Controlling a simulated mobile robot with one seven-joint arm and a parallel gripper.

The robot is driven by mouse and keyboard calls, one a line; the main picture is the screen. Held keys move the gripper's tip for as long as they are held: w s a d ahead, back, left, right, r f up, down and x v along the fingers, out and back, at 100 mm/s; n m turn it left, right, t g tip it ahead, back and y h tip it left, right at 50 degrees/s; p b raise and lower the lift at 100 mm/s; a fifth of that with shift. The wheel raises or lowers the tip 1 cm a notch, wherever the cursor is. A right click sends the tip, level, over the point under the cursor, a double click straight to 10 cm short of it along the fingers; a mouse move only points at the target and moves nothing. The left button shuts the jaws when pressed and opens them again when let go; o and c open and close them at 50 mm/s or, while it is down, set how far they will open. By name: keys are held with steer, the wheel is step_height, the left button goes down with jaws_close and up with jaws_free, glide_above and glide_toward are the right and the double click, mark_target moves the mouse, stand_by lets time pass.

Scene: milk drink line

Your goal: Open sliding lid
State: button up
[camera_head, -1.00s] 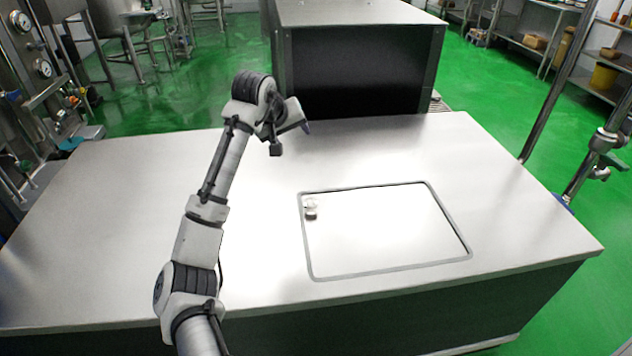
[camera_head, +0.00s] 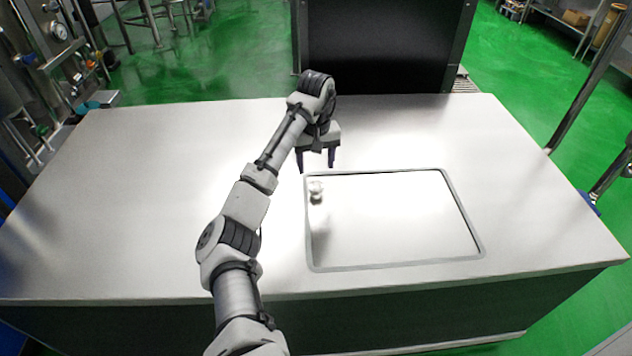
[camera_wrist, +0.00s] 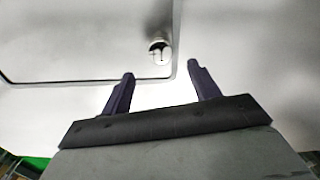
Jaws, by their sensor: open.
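The sliding lid (camera_head: 400,220) is a shiny metal panel set flush in the steel counter, inside a grey rectangular frame (camera_head: 480,240). It covers the framed opening, with a thin dark line along its far edge. A small round knob (camera_head: 316,188) stands near the lid's far left corner. In the wrist view the knob (camera_wrist: 160,48) is just beyond the fingertips, slightly left of the gap's middle. My gripper (camera_head: 316,165) points down above the counter, just behind the knob and apart from it. Its dark fingers (camera_wrist: 160,70) are open with nothing between them.
The steel counter (camera_head: 160,200) is bare to the left of the frame. A large dark-fronted metal box (camera_head: 380,45) stands behind the counter's far edge. A metal post (camera_head: 590,80) rises beyond the right edge.

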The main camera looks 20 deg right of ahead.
mark_target(316, 185)
step_height(316, 185, down, 7)
steer(key=shift+r, duration=0.1)
stand_by(0.3)
steer(key=shift+d, duration=0.1)
jaws_close()
